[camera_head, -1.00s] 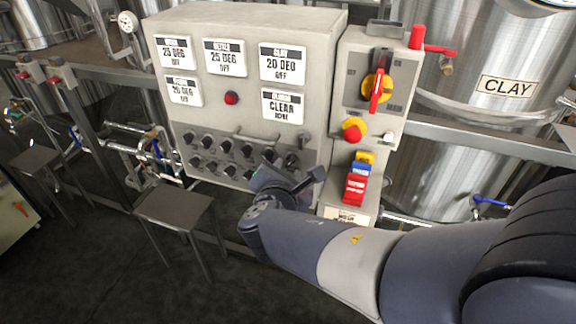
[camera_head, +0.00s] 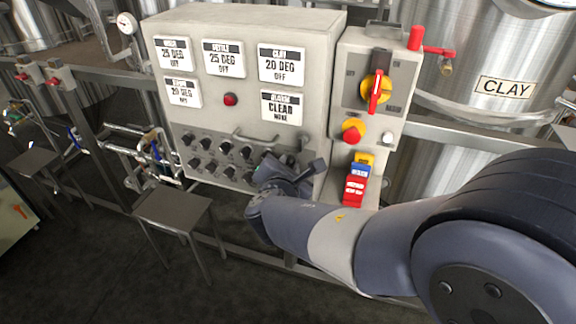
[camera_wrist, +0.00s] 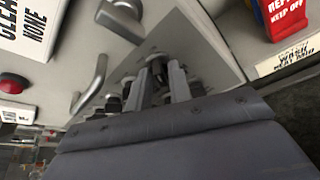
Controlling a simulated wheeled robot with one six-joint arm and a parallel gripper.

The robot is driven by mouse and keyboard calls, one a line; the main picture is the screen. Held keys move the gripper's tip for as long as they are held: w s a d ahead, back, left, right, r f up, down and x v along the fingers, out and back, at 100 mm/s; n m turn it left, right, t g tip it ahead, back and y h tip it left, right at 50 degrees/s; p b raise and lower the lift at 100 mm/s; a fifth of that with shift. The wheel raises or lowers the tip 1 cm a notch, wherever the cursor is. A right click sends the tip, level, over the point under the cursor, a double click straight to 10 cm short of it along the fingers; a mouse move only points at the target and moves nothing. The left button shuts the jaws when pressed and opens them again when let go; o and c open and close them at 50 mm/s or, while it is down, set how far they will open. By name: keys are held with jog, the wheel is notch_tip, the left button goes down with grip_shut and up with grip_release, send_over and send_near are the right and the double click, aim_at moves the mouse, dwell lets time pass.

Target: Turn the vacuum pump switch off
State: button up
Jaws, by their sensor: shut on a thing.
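The grey control panel (camera_head: 330,25) carries rows of black switch knobs (camera_head: 207,148) along its lower part. My gripper (camera_head: 268,168) is at the right end of these rows, against the panel face. In the wrist view my gripper (camera_wrist: 163,78) is shut on a switch knob, whose body is mostly hidden between the fingers. Other black knobs (camera_wrist: 113,103) show just left of the fingers. I cannot read the small labels, so I cannot tell which knob is the vacuum pump switch or its setting.
A metal handle (camera_wrist: 90,85) sticks out beside my gripper. To the right, a box holds a red-and-yellow rotary switch (camera_head: 376,88), a red button (camera_head: 353,130) and hanging tags (camera_head: 356,182). A stool (camera_head: 172,207) stands below left. A CLAY tank (camera_head: 505,65) stands behind.

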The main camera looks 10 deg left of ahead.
jog(key=shift+r+p, duration=0.1)
jog(key=shift+p, duration=0.25)
grip_shut()
jog(key=shift+a+r+n+h+p, duration=0.15)
jog(key=shift+n+h+p, duration=0.4)
jog(key=shift+p, duration=0.7)
jog(key=n+h+p, duration=0.1)
jog(key=n+p, duration=0.1)
jog(key=p, duration=0.1)
jog(key=shift+r+g, duration=0.15)
jog(key=shift+g, duration=0.15)
jog(key=n+h+p, duration=0.2)
jog(key=n+p, duration=0.1)
jog(key=p, duration=0.2)
jog(key=shift+a, duration=0.2)
jog(key=shift+f+n+h+p, duration=0.35)
jog(key=shift+n+h+p, duration=0.5)
jog(key=shift+p, duration=0.55)
jog(key=o, duration=0.7)
grip_release()
jog(key=shift+a, duration=0.1)
jog(key=shift+c, duration=0.2)
